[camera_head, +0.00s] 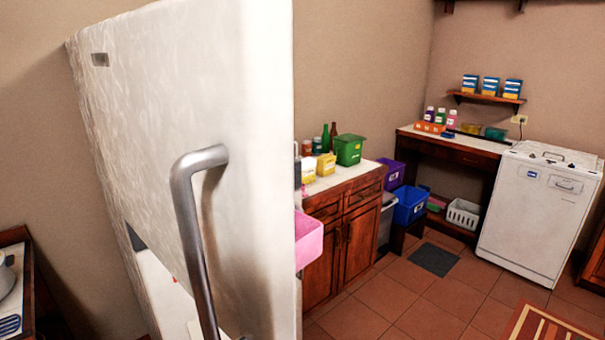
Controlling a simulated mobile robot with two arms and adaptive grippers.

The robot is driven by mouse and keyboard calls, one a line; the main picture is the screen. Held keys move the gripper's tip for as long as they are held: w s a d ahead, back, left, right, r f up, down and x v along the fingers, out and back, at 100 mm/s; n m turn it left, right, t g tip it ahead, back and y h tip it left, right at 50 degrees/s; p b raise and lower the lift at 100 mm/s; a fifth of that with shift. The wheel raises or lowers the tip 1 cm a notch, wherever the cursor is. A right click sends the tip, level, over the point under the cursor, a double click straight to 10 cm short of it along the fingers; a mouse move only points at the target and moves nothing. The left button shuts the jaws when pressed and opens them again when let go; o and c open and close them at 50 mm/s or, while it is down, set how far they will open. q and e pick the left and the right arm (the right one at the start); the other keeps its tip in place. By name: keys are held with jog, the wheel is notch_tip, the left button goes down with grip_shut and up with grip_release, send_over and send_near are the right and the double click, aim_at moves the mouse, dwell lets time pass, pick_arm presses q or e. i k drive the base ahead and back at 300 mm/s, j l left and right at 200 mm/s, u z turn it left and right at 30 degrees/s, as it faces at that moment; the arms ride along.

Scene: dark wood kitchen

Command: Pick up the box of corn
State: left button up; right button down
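I cannot make out a box of corn for certain in the head view. Two yellow containers, one farther back (326,164) and one nearer (308,170), stand on the white-topped counter (345,180), but their labels are too small to read. Blue and white boxes (490,86) stand on a wall shelf, also unreadable from here. Neither of my grippers is in view.
A large white appliance door (130,100) with a grey metal handle (190,230) fills the near left and hides what is behind it. A pink bin (309,241) shows beside it. A white washer-like machine (540,210) stands at right. Tiled floor (400,300) is open at centre right.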

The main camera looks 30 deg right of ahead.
aim_at(308, 164)
jog(key=l+u, duration=0.3)
jog(key=l, duration=2.2)
jog(key=i, duration=0.05)
